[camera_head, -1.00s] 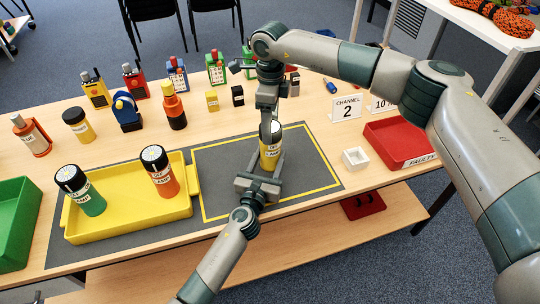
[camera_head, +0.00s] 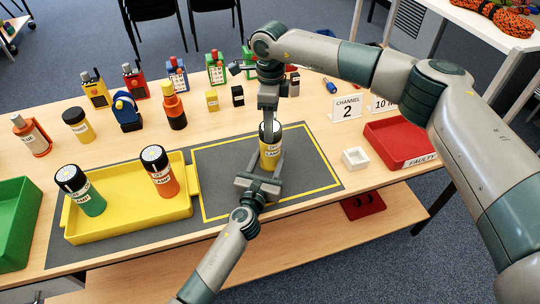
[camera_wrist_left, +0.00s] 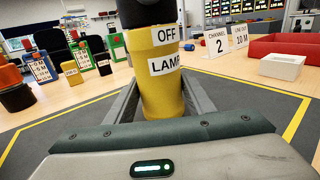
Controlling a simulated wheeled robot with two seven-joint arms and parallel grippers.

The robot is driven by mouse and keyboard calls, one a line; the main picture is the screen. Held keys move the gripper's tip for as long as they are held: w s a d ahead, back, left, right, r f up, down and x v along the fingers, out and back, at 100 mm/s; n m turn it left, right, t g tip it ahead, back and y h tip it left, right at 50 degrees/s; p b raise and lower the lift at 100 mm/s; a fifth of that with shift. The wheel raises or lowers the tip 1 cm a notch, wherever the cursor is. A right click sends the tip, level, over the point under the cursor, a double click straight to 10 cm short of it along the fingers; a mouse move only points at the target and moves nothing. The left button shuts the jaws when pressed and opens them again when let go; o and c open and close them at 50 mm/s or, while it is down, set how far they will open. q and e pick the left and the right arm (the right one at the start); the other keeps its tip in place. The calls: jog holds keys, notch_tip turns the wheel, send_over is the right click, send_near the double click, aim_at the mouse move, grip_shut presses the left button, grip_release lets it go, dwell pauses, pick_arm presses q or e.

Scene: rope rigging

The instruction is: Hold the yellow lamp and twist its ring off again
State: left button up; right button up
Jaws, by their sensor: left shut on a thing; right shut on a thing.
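The yellow lamp (camera_head: 270,157), with its black top ring (camera_head: 265,132), stands upright inside the yellow outline on the grey mat. My left gripper (camera_head: 268,168) is shut on its body from the front. In the left wrist view the lamp (camera_wrist_left: 163,92) sits between the fingers, its labels reading OFF and LAMP; the dark ring (camera_wrist_left: 145,14) is cut off by the top edge. My right gripper (camera_head: 269,122) points straight down and is shut on the ring at the lamp's top. Its fingers partly hide the ring, so I cannot tell whether the ring is loose.
A yellow tray (camera_head: 128,235) at the left holds a green lamp (camera_head: 80,190) and a red-orange lamp (camera_head: 159,170). A white square dish (camera_head: 355,158) and a red FAULTY bin (camera_head: 402,143) lie to the right. Radios and other items stand behind. The mat around the lamp is clear.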

jog(key=m, duration=0.9)
jog(key=shift+m, duration=0.4)
jog(key=o, duration=0.7)
jog(key=shift+o, duration=0.2)
jog(key=shift+r, duration=0.1)
jog(key=shift+r, duration=2.9)
